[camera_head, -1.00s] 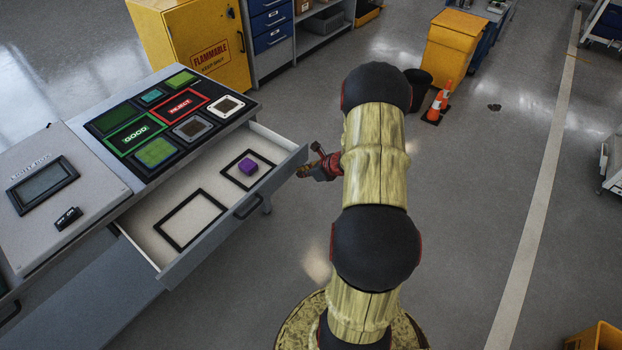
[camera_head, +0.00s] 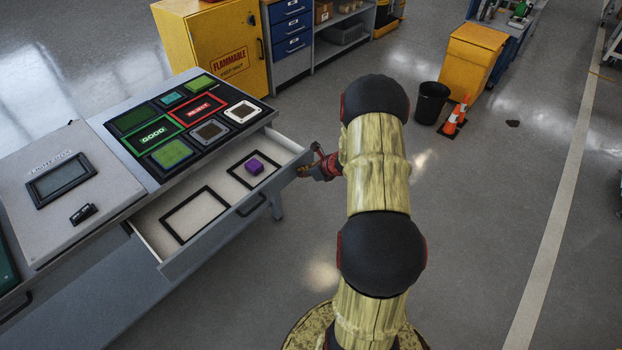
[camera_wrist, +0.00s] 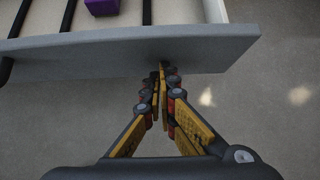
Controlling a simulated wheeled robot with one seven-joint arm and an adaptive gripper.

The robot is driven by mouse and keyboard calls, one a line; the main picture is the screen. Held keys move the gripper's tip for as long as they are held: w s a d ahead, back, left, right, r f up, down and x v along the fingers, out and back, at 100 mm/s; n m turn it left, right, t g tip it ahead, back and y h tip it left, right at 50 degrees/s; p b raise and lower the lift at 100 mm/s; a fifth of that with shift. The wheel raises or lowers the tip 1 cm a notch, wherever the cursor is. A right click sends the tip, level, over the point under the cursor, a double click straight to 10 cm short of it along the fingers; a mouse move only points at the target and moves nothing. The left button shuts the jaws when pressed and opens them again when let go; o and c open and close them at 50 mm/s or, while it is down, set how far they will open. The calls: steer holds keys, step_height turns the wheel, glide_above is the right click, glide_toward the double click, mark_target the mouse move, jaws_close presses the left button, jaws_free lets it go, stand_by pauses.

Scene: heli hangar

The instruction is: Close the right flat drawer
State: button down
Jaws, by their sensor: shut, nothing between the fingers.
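The right flat drawer (camera_head: 215,232) stands partly open from the grey workbench. Its pale floor carries black frame outlines, and a purple cube (camera_head: 254,167) lies inside the far one. A dark bar handle (camera_head: 251,205) sits on its front. My gripper (camera_head: 306,168) is at the far right end of the drawer front. In the wrist view my gripper (camera_wrist: 162,75) is shut and empty, with its fingertips at the lower edge of the grey drawer front (camera_wrist: 100,57), near its right end. They look in contact, but I cannot tell for sure.
The bench top holds a sorting panel (camera_head: 188,118) with GOOD and REJECT areas and a grey box with a screen (camera_head: 62,180). A yellow flammables cabinet (camera_head: 205,55), a black bin (camera_head: 431,102) and orange cones (camera_head: 455,116) stand behind. The floor at right is open.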

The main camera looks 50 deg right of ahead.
steer(key=p, duration=0.5)
glide_toward(254, 146)
steer(key=x, duration=0.5)
steer(key=shift+f, duration=0.2)
steer(key=shift+w, duration=0.15)
steer(key=shift+r, duration=0.1)
